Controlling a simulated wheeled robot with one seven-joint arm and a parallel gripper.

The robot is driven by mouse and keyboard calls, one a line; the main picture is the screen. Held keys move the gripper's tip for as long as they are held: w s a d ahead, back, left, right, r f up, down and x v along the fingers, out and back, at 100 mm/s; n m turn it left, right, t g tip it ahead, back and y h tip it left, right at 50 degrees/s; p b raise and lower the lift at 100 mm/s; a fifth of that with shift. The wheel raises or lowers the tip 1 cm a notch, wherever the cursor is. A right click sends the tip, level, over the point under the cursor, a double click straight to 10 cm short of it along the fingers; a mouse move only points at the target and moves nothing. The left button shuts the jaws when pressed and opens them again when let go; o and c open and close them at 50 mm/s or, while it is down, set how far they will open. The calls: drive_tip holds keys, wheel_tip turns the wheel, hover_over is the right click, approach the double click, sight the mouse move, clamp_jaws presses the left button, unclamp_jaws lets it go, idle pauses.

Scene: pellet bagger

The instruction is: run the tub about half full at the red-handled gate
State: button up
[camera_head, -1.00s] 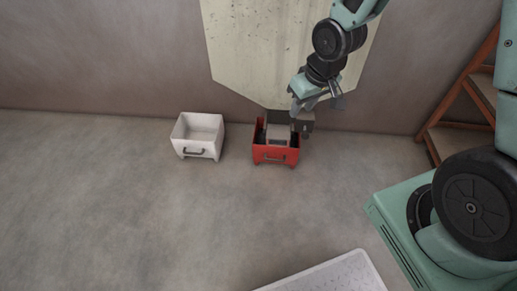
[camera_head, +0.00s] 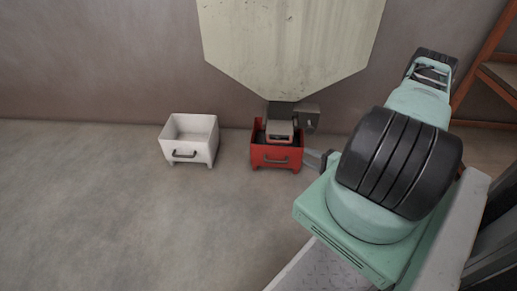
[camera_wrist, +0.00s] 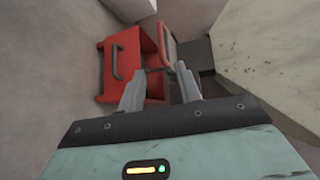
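The red tub (camera_head: 276,158) with a dark front handle stands on the floor under the hopper's grey spout (camera_head: 279,112). Its inside is dark, and I cannot tell how full it is. A red-edged piece (camera_head: 279,138) shows at the spout's mouth, perhaps the gate's handle. My gripper (camera_head: 318,158) is at the tub's right side, partly hidden by my arm. In the wrist view my gripper (camera_wrist: 161,68) is open, its two fingers apart and pointing at the red tub (camera_wrist: 123,62). A red bar (camera_wrist: 167,45) shows just beyond the fingertips.
The pale hopper (camera_head: 290,45) hangs on the wall above the red tub, with a grey box (camera_head: 308,117) beside its spout. A white tub (camera_head: 190,140) stands to the left. Brown wooden steps (camera_head: 488,75) are at the right. The floor at left is clear.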

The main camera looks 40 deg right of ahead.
sight(278, 141)
drive_tip(key=shift+m, duration=0.4)
drive_tip(key=w+f+b, duration=0.1)
drive_tip(key=w+b, duration=0.1)
drive_tip(key=w, duration=0.3)
drive_tip(key=w+f+b, duration=0.1)
drive_tip(key=w+b, duration=0.1)
drive_tip(key=w, duration=0.3)
drive_tip(key=w+f+b, duration=0.1)
drive_tip(key=w+b, duration=0.1)
drive_tip(key=w, duration=0.3)
drive_tip(key=shift+w+d, duration=0.25)
drive_tip(key=shift+w, duration=0.6)
drive_tip(key=shift+d, duration=0.1)
clamp_jaws()
